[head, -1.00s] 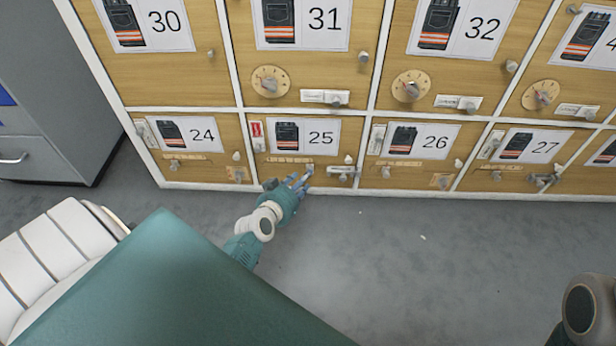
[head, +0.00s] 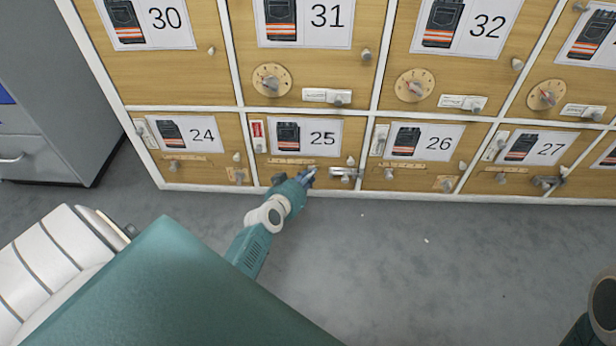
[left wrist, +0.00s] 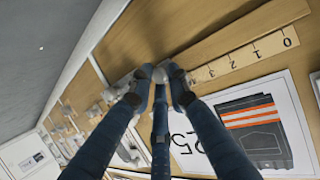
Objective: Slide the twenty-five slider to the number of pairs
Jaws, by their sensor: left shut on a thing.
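The door marked 25 (head: 331,155) is in the lower row in the head view. Its slider scale (head: 288,161) lies under the label and also shows in the left wrist view (left wrist: 243,60), with 0 to 3 readable. My left gripper (head: 308,174) is at the right end of this scale. In the left wrist view its fingers (left wrist: 160,76) are shut on the slider knob, past the 3, away from 0. The knob is mostly hidden by the fingers, so its exact mark cannot be read. My right gripper is out of view.
A latch (head: 345,173) sits just right of my left gripper. Doors 24 (head: 200,155) and 26 (head: 420,160) flank it with their own sliders. A grey cabinet (head: 50,110) stands at left. The floor (head: 400,260) before the lockers is mostly clear.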

